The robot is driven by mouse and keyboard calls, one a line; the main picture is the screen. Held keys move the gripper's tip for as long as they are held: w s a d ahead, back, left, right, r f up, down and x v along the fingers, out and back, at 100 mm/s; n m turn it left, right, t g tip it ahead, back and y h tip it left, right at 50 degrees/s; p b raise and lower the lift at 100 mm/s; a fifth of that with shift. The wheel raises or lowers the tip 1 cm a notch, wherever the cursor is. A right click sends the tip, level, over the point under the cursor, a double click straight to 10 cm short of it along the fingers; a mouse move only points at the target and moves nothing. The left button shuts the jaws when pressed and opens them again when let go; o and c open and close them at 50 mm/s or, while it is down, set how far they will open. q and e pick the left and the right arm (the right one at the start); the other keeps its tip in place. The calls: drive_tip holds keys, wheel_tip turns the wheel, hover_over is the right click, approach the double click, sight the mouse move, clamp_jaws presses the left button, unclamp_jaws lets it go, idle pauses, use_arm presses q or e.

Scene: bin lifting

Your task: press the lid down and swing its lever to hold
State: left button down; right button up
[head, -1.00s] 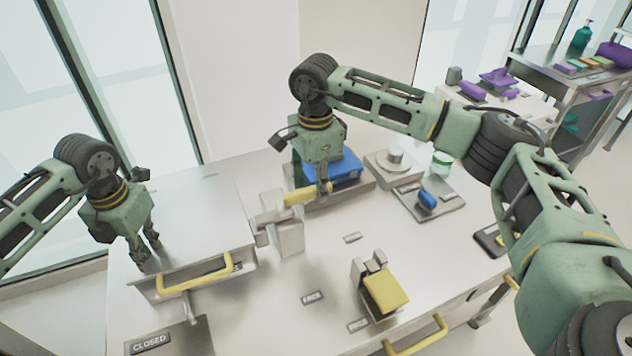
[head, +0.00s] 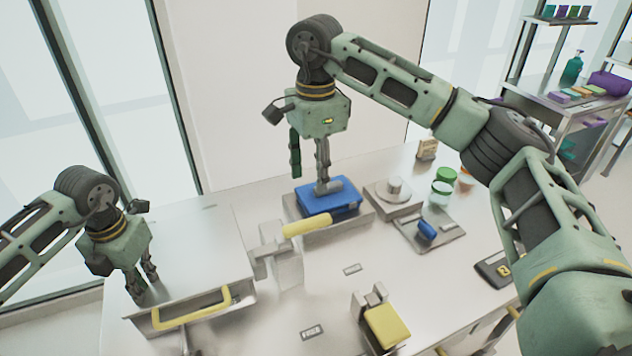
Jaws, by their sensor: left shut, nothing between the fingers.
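A wide steel lid (head: 195,232) covers the left of the bench, with a yellow handle (head: 190,312) at its front edge. My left gripper (head: 146,288) is shut and empty, its fingers pointing down at the lid's front left; contact is hard to judge. A lever with a yellow grip (head: 306,226) stands on a steel post (head: 285,262) just right of the lid, its grip pointing right. My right gripper (head: 324,184) points down behind the lever, apart from the grip, in front of or over the blue box. Its finger opening is unclear.
The blue box (head: 332,203) sits on a steel base behind the lever. A yellow pad on a steel bracket (head: 386,325) stands at front right. A round dial (head: 395,187) and a blue knob (head: 427,230) lie further right.

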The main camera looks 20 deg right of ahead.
use_arm(q)
drive_tip(key=shift+a+f, duration=0.1)
drive_tip(key=shift+f, duration=0.05)
drive_tip(key=shift+w+r+p, duration=0.1)
drive_tip(key=shift+r+p, duration=0.55)
drive_tip(key=shift+r, duration=0.45)
drive_tip(key=shift+r+p, duration=1.05)
drive_tip(key=shift+r, duration=1.45)
